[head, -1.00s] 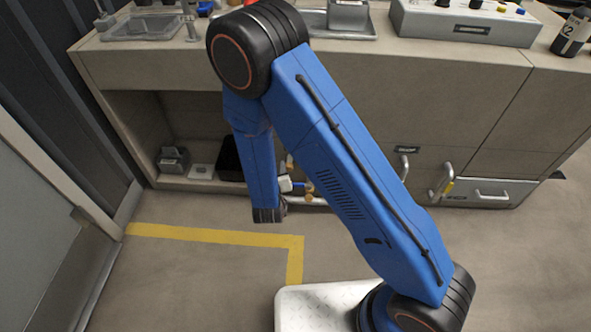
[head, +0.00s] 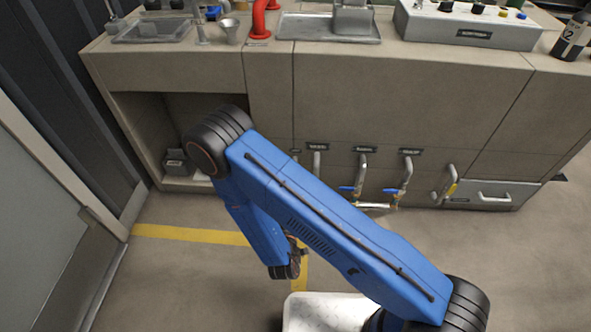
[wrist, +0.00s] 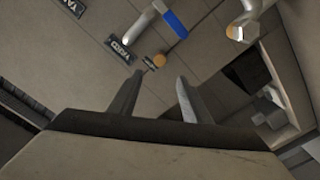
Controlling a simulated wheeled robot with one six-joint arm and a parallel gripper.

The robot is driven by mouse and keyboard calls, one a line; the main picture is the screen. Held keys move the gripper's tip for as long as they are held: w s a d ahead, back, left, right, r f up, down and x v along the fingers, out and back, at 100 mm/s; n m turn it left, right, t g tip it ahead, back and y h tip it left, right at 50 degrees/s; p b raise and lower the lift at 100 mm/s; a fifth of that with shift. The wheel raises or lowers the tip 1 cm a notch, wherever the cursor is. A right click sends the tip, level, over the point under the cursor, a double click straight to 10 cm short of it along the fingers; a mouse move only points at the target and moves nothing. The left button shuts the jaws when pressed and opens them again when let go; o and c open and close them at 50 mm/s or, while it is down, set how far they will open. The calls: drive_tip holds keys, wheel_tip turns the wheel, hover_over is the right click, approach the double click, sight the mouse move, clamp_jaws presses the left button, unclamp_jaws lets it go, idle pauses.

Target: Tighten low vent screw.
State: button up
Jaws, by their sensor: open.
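My gripper shows in the wrist view (wrist: 158,88) with its two fingers apart and nothing between them. A small brass-coloured round knob (wrist: 159,60) shows just beyond the fingertips; it looks apart from them, and I cannot tell whether it is the low vent screw. A pipe with a blue part (wrist: 174,22) and a label plate (wrist: 120,49) are close to it. In the head view, my gripper (head: 299,254) is partly hidden behind my blue arm, low in front of the cabinet. The blue-handled valves (head: 393,190) stand on the cabinet front to its right.
A row of labelled pipes runs along the cabinet front (head: 450,110), with a low horizontal pipe (head: 376,206). A drawer (head: 495,194) is at the right and an open bay (head: 150,130) at the left. Floor with a yellow line (head: 185,233) is clear in front.

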drive_tip(key=w, duration=1.6)
drive_tip(key=shift+d, duration=0.25)
drive_tip(key=c, duration=1)
